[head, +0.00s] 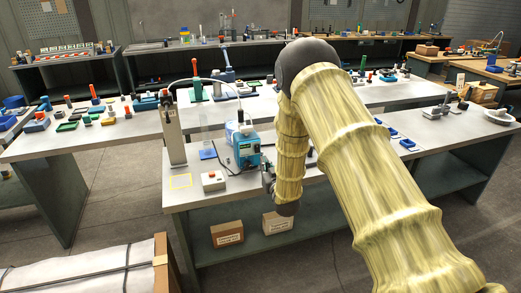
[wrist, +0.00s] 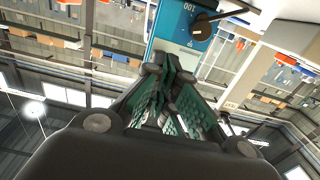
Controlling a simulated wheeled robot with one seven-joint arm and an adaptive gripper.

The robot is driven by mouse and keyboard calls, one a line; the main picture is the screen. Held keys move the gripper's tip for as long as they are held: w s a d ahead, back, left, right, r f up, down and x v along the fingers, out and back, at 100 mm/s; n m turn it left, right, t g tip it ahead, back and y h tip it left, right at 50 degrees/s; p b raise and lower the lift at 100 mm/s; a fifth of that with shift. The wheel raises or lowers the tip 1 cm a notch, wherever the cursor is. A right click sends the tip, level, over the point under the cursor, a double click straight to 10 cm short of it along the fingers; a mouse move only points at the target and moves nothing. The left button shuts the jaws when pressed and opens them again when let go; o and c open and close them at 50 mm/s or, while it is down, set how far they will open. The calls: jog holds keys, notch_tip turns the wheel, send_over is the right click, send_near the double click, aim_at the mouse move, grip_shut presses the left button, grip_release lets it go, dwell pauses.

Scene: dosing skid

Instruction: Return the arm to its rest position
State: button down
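My arm, with yellow-green patterned sleeves, rises from the lower right of the head view, bends at a dark elbow and hangs down over the skid table (head: 197,198). My gripper (head: 268,181) is small and partly hidden beside the forearm in the head view, just right of the blue pump (head: 245,150). In the wrist view my gripper (wrist: 168,80) shows two dark fingers with green ribbed pads, a narrow gap between them and nothing held. The blue pump's face (wrist: 184,28), with a dark knob, appears beyond the fingertips; whether they touch cannot be told.
A grey post (head: 173,132), a clear cylinder on a blue base (head: 207,154), a red-button box (head: 213,181) and a yellow-outlined square (head: 180,181) are left of the pump. Cartons (head: 227,234) sit on the lower shelf. A wrapped crate (head: 90,270) stands front left.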

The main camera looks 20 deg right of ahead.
jog(key=s+f+g, duration=0.9)
jog(key=s+f, duration=1.4)
jog(key=s, duration=0.1)
jog(key=s+a+f+g, duration=0.1)
jog(key=s+f+g, duration=0.1)
jog(key=s, duration=1)
jog(key=s+a+f+g, duration=0.1)
jog(key=s+g, duration=0.3)
jog(key=s, duration=0.8)
jog(key=s+a+f+g, duration=0.1)
jog(key=s+f+g, duration=0.2)
jog(key=s, duration=0.9)
jog(key=shift+a+m, duration=0.15)
jog(key=shift+m, duration=0.25)
jog(key=shift+h, duration=0.3)
